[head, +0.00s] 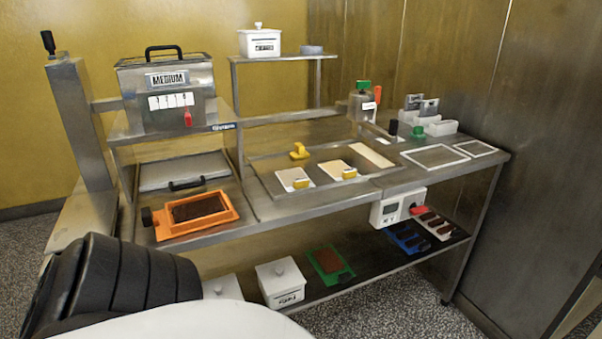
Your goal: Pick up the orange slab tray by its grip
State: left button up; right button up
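The orange slab tray (200,228) sits on the left part of the metal bench, near its front edge. It holds a dark brown slab (199,208). A small dark block (147,217) is at its left end; I cannot tell whether this is its grip. Neither of my grippers shows in the head view. A black ribbed part and a white rounded part, which look like my own body, fill the lower left, apart from the tray in the picture.
Behind the tray is a metal lid with a black handle (187,184). The MEDIUM box (166,97) stands above it. Pale plates with yellow grips (297,178) lie to the right. A lower shelf holds white lidded boxes (281,282) and a green tray (330,281).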

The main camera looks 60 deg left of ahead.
aim_at(188, 216)
jog(key=u, duration=0.75)
jog(key=i, duration=0.25)
jog(key=u, duration=1.2)
